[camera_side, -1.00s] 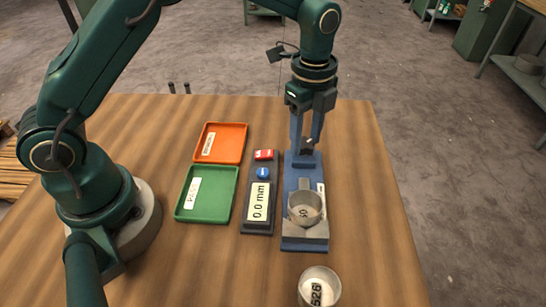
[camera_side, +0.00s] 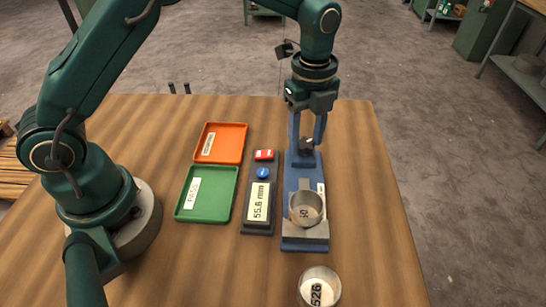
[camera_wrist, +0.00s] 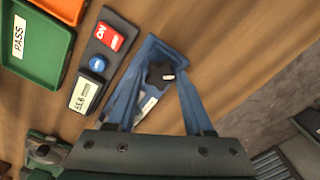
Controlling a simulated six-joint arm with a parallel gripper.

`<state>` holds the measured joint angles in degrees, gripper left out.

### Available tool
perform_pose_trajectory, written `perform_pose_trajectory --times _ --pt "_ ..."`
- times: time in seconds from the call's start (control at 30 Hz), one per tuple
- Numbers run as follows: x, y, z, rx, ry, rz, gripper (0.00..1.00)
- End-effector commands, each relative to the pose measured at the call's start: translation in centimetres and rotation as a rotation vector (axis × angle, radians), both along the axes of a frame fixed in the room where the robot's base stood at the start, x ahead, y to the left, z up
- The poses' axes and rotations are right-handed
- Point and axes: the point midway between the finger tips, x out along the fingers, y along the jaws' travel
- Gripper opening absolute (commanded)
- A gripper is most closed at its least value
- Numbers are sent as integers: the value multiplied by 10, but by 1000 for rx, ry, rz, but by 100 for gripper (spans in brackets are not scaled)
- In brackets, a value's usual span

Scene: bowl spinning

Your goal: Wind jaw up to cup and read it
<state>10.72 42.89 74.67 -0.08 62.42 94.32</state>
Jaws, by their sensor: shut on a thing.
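My gripper (camera_side: 306,143) points down and is shut on the dark winding knob (camera_side: 307,149) at the far end of the blue gauge (camera_side: 291,180). In the wrist view the knob (camera_wrist: 156,78) lies between the two blue fingers of my gripper (camera_wrist: 160,72). A metal cup (camera_side: 305,210) with dark marking sits upright on the grey near part of the gauge. Whether the jaw touches it is hard to tell. The readout (camera_side: 259,202) left of the gauge shows about 55.6 mm; it also appears in the wrist view (camera_wrist: 86,98).
A second marked cup (camera_side: 319,288) stands at the table's near edge. A green PASS tray (camera_side: 228,208) and an orange tray (camera_side: 232,142) lie left. A red switch (camera_side: 264,155) and blue button (camera_side: 263,173) sit above the readout. Bare table lies right of the gauge.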

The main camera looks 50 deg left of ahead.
Motion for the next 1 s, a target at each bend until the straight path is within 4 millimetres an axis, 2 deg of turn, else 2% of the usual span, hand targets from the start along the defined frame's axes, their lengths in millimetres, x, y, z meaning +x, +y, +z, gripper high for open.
perform_pose_trajectory --times 0.6,0.63,0.67,0.7,1.0 --pt "1 1 -2 4 -3 -2 0" --pt "1 2 -2 5 -2 -2 63" --pt "1 2 -2 5 -2 -2 75" --pt "1 1 -2 5 -2 -1 80" --pt "0 1 0 2 -1 0 80"
